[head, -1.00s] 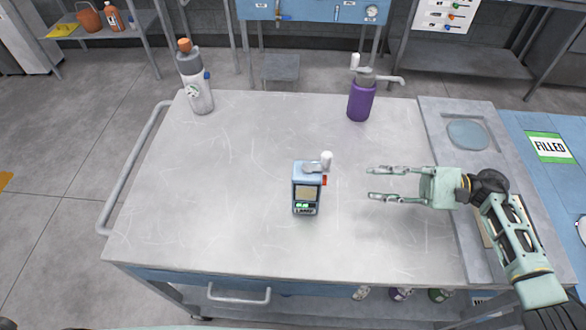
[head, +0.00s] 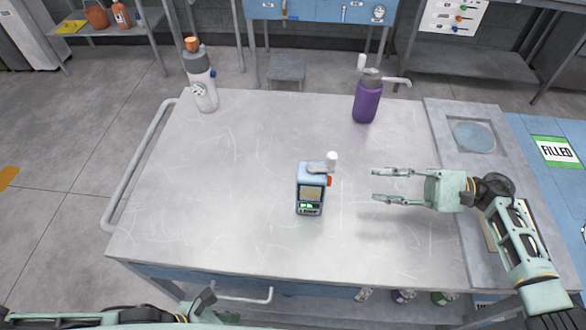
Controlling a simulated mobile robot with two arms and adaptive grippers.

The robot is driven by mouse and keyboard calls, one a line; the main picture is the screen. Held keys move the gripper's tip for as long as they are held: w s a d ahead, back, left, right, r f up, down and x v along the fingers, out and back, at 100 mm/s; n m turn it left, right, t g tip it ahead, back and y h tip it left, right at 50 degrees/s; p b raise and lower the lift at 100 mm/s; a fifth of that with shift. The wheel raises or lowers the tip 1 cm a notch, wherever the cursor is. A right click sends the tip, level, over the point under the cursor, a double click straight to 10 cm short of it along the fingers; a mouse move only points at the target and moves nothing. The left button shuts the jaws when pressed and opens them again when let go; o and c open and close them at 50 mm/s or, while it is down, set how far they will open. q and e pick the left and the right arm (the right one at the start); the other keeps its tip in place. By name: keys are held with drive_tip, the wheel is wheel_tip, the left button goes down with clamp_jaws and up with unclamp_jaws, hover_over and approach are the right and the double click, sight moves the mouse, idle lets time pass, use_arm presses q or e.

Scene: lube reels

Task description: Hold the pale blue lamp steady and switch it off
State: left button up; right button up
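The pale blue lamp (head: 311,188) stands upright near the middle of the cart top. It has a white knob on a grey lever on top, a small red part on its upper right side, and a lit green patch low on its front. My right gripper (head: 375,184) is open and empty, to the right of the lamp and apart from it, its fingers pointing left at the lamp. My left arm (head: 120,315) shows at the bottom left edge, below the cart's front edge; its fingertips are not clear to see.
The grey cart top (head: 240,225) is clear around the lamp. A grey bottle with an orange cap (head: 203,90) stands at the back left, a purple can (head: 367,102) at the back right. A recessed tray with a round blue disc (head: 474,137) and a FILLED sign (head: 557,151) are at right.

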use_arm(q)
drive_tip(key=w+d+r+h, duration=0.25)
drive_tip(key=d+r, duration=0.35)
drive_tip(key=r, duration=0.3)
drive_tip(key=w+a+r+n+t+h, duration=0.1)
drive_tip(key=w+r+n+t+h, duration=0.8)
drive_tip(key=w+r, duration=1.65)
drive_tip(key=m+y, duration=0.4)
drive_tip(key=m, duration=1)
hover_over(311, 189)
drive_tip(key=a, duration=0.4)
wheel_tip(311, 189, down, 10)
drive_tip(key=shift+g, duration=0.4)
drive_tip(key=shift+x, duration=4)
clamp_jaws()
use_arm(e)
drive_tip(key=shift+c, duration=0.5)
